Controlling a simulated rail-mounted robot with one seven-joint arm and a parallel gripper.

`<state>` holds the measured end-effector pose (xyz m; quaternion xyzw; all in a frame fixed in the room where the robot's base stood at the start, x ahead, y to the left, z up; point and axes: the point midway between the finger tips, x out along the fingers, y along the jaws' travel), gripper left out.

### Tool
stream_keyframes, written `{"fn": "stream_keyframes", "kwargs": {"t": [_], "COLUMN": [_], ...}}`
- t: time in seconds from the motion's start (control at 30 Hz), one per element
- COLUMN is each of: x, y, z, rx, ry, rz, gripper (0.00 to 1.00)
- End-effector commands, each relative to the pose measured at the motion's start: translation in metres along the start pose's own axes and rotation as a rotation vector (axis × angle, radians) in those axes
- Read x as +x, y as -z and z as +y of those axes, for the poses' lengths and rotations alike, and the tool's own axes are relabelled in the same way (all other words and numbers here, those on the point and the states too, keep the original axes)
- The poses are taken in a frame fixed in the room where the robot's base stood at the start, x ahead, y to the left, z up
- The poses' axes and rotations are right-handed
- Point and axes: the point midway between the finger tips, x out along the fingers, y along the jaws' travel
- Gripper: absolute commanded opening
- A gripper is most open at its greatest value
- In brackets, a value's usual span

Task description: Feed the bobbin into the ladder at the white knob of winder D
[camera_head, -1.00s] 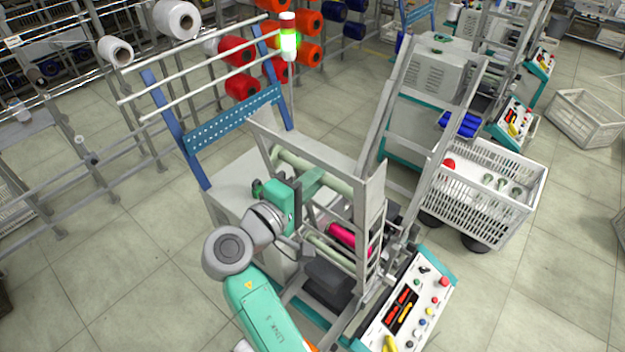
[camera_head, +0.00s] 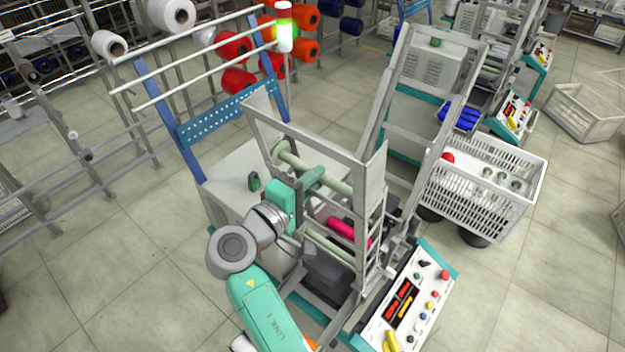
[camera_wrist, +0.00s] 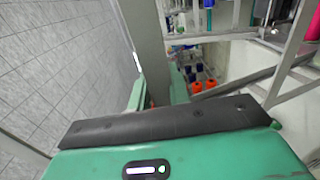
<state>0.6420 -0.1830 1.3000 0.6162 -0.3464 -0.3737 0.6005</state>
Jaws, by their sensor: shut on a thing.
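My gripper (camera_head: 308,188) is at the near-left side of the closest winder's grey frame (camera_head: 372,175), around its upper pale-green roller (camera_head: 335,184). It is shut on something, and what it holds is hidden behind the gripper. In the wrist view my gripper's green fingers (camera_wrist: 158,92) stand close beside a grey upright (camera_wrist: 145,40). A magenta package (camera_head: 341,228) lies lower inside the frame. The ladder-like upright with rungs (camera_head: 372,222) is at the frame's right. No letter and no white knob can be made out clearly.
A control panel (camera_head: 425,295) with coloured buttons stands at the front right. A white crate with tubes (camera_head: 475,215) is right of the winder. A second winder (camera_head: 425,75) is behind. Yarn racks with red and orange packages (camera_head: 233,46) are at the back left. Floor is clear at the left.

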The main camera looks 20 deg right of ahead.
Motion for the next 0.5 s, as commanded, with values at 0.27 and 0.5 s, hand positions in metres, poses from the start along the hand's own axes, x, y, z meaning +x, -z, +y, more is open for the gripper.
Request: {"fn": "stream_keyframes", "kwargs": {"t": [0.27,0.5], "x": [0.0,0.0], "y": [0.0,0.0], "z": [0.0004,0.0004], "rx": [0.0,0.0], "ry": [0.0,0.0], "rz": [0.0,0.0], "gripper": [0.38,0.44]}}
